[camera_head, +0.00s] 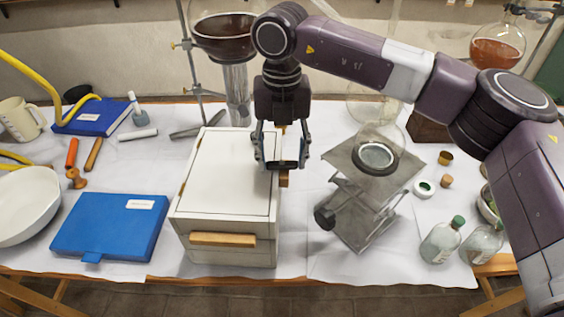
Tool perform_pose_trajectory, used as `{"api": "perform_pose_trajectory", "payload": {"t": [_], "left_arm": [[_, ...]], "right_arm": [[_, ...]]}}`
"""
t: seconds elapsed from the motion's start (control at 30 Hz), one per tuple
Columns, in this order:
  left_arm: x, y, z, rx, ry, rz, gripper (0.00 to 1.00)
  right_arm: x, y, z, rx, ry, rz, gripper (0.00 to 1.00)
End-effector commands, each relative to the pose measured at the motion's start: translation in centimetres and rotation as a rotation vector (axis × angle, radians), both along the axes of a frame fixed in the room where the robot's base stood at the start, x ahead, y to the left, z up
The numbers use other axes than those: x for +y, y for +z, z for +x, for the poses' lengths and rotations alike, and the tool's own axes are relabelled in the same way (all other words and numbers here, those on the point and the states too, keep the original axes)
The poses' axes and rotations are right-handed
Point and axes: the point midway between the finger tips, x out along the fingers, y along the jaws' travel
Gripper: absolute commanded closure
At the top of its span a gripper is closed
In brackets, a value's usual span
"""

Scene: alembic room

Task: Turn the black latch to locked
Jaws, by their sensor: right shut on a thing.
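A white box (228,172) with a flat lid and a wooden front handle (223,239) stands on the covered table, near the middle. My right gripper (283,158) points down at the box's right edge. It is shut on a dark piece there, which looks like the black latch. The fingers hide most of this piece, so I cannot tell which way the latch is turned. A small brown wooden piece (284,180) shows just below the fingertips, on the box's right side. My left gripper is not in view.
A metal lab jack (362,190) with a black knob (324,217) stands close to the right of the box, with a glass flask on top. A blue case (110,226) lies to the left. Glass bottles (440,240) stand front right. A glass funnel vessel rises behind the box.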

Motion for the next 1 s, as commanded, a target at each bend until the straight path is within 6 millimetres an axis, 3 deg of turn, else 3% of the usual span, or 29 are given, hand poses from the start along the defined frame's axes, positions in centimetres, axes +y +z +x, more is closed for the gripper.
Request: {"api": "perform_pose_trajectory", "payload": {"t": [0.3,0.77,0.8,0.93,1.0], "left_arm": [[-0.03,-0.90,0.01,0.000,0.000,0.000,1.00],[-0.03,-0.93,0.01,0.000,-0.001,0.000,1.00],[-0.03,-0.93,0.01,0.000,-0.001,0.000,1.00],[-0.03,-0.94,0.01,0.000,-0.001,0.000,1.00],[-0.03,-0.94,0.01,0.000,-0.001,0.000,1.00]], "right_arm": [[0.03,0.11,0.10,-0.004,-0.098,0.002,0.74],[-0.01,0.18,0.13,-0.004,-0.114,0.002,0.74],[-0.02,0.18,0.13,-0.004,-0.114,0.002,0.49],[-0.03,0.14,0.11,-0.003,-0.113,0.001,0.34],[-0.03,0.11,0.09,-0.002,-0.112,0.001,0.32]]}}
